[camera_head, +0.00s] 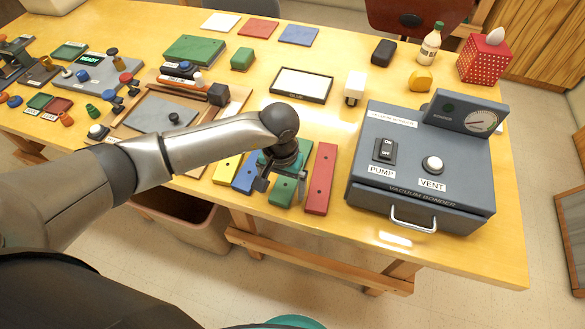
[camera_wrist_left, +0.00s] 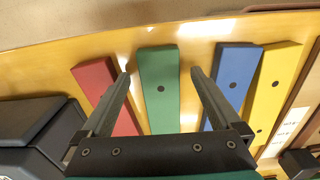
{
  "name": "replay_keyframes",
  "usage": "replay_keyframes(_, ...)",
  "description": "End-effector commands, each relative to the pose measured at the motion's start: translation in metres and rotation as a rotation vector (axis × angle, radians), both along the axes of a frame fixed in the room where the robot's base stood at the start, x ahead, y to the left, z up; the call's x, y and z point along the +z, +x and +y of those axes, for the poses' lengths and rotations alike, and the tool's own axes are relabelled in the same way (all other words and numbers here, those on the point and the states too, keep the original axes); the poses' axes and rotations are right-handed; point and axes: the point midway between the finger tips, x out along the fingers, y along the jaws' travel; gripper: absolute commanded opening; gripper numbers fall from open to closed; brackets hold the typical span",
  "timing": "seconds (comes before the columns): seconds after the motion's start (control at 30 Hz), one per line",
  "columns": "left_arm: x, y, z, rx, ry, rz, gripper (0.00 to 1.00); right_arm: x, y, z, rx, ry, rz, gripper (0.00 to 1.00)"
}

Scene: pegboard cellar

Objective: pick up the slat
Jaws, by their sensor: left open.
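Slats lie side by side at the table's front edge: yellow (camera_head: 226,169), blue (camera_head: 249,175), green (camera_head: 283,191) and red (camera_head: 320,180). My left gripper (camera_head: 277,184) is above the green slat and hides part of it in the head view. In the left wrist view the green slat (camera_wrist_left: 159,82) lies between the two open fingers of the left gripper (camera_wrist_left: 160,76), with nothing held. The red slat (camera_wrist_left: 101,88) is beside one finger; the blue slat (camera_wrist_left: 234,78) and yellow slat (camera_wrist_left: 274,85) are beyond the other. My right gripper is not in view.
The grey vacuum bonder (camera_head: 420,165) stands close right of the red slat. A wooden tray (camera_head: 233,108) with a grey plate (camera_head: 160,115) lies to the left, under my forearm. A black-framed white panel (camera_head: 302,84) lies behind the slats. Bare table separates them.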

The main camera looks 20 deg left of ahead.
Motion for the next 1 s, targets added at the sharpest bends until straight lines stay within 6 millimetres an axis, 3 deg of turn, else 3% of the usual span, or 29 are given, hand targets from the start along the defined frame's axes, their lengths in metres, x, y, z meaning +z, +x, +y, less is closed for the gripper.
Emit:
replay_keyframes(0.3, -0.0045, 0.0, -0.0004, -0.001, -0.001, 0.0, 0.95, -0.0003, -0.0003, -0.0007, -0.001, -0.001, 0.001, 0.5)
replay_keyframes(1.0, -0.0041, 0.0001, -0.0002, -0.001, -0.001, 0.0, 0.17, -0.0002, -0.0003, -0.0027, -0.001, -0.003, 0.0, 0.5)
